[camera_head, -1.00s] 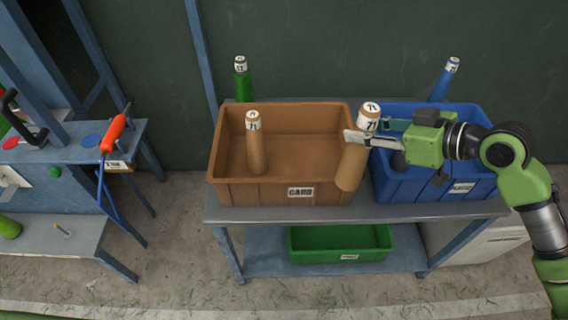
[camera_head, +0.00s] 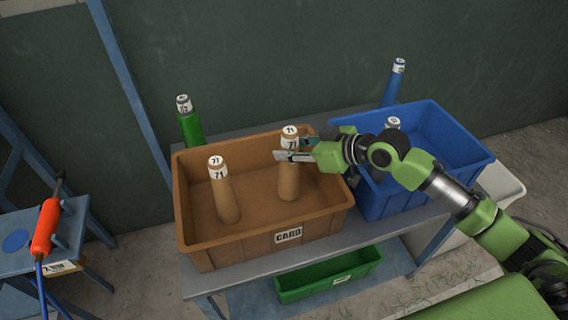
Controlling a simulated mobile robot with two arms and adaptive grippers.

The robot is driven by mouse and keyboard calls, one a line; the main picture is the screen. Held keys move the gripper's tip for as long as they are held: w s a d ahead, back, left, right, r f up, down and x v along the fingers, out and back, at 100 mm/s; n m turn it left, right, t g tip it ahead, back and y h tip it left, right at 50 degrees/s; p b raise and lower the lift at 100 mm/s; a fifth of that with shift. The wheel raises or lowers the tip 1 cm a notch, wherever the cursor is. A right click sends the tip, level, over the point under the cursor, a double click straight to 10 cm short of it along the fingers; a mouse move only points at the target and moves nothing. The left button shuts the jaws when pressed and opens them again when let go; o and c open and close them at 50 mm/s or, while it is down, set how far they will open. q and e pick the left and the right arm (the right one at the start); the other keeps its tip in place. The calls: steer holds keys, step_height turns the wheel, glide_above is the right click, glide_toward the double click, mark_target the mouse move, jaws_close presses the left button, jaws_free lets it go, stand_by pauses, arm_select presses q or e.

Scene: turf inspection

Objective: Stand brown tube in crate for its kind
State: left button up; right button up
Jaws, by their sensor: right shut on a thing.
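A brown tube (camera_head: 289,181) with a white cap marked 71 is held near its top by my right gripper (camera_head: 293,150), whose fingers are shut around it. The tube is upright, with its lower part inside the brown crate (camera_head: 289,236) labelled CARD, towards the right side. I cannot tell whether its foot touches the crate floor. A second brown tube (camera_head: 226,198), also marked 71, stands slightly tilted in the left part of this crate. My left gripper is out of view.
A blue crate (camera_head: 460,172) stands to the right, partly behind my right arm, with a white-capped tube (camera_head: 393,123) in it. A green tube (camera_head: 191,126) and a blue tube (camera_head: 393,86) stand behind the crates. A green crate (camera_head: 300,288) is on the lower shelf.

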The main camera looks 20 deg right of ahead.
mark_target(289, 184)
steer(key=shift+w+f, duration=0.1)
steer(key=shift+f, duration=0.25)
step_height(289, 184, down, 3)
steer(key=shift+a+f, duration=0.1)
steer(key=shift+f, duration=0.2)
steer(key=o, duration=0.9)
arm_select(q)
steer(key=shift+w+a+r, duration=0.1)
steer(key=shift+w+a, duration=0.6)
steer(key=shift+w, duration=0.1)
arm_select(e)
steer(key=shift+o, duration=0.7)
